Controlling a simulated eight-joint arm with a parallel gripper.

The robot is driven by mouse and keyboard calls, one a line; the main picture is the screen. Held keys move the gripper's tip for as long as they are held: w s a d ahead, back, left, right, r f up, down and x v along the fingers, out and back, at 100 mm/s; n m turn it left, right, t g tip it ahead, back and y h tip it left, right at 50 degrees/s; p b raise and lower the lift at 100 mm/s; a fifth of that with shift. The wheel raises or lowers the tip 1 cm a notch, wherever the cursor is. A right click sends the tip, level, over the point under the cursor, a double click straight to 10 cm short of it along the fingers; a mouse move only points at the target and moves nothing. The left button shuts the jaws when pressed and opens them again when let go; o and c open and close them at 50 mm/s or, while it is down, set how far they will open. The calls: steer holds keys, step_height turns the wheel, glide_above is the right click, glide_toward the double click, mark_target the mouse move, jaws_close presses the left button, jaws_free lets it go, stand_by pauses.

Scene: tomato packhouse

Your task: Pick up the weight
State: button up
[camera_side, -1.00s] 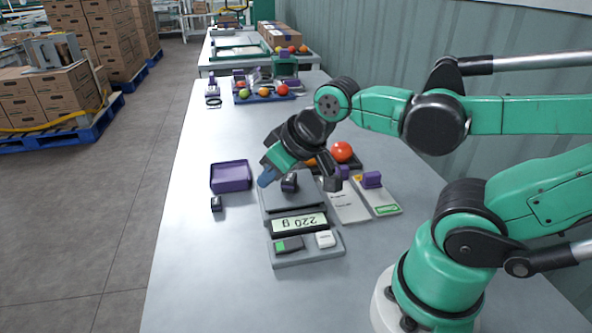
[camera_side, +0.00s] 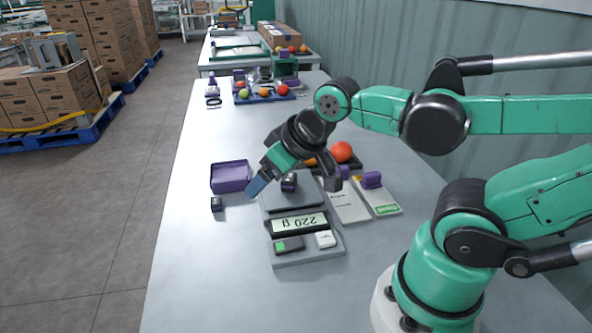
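A purple tray (camera_side: 230,177) lies left of the scale. A white card (camera_side: 347,207) and a purple-topped item (camera_side: 371,180) are to its right. Tomatoes (camera_side: 342,152) sit in a dark tray behind my gripper. The table (camera_side: 205,275) is clear at the front left.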

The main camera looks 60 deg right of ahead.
steer(key=shift+o, duration=0.3)
steer(key=n+g+h, duration=0.6)
steer(key=n+h, duration=0.4)
steer(key=n, duration=0.5)
glide_toward(288, 177)
steer(key=shift+w+d+f, duration=0.4)
steer(key=shift+d+f, duration=0.15)
steer(key=shift+w+d+f, duration=0.4)
steer(key=shift+d+f, duration=0.15)
steer(key=shift+f, duration=0.05)
steer(key=shift+d+f+n+h, duration=0.15)
steer(key=shift+f+n+h, duration=0.2)
steer(key=shift+n+h, duration=0.2)
steer(key=shift+s+f+n+g+h, duration=0.35)
steer(key=shift+f+n+g+h, duration=0.3)
steer(key=shift+n+h, duration=0.3)
steer(key=shift+d+f+h, duration=0.15)
steer(key=shift+d+h, duration=0.1)
steer(key=shift+h, duration=0.05)
steer(key=shift+x, duration=2.6)
jaws_close()
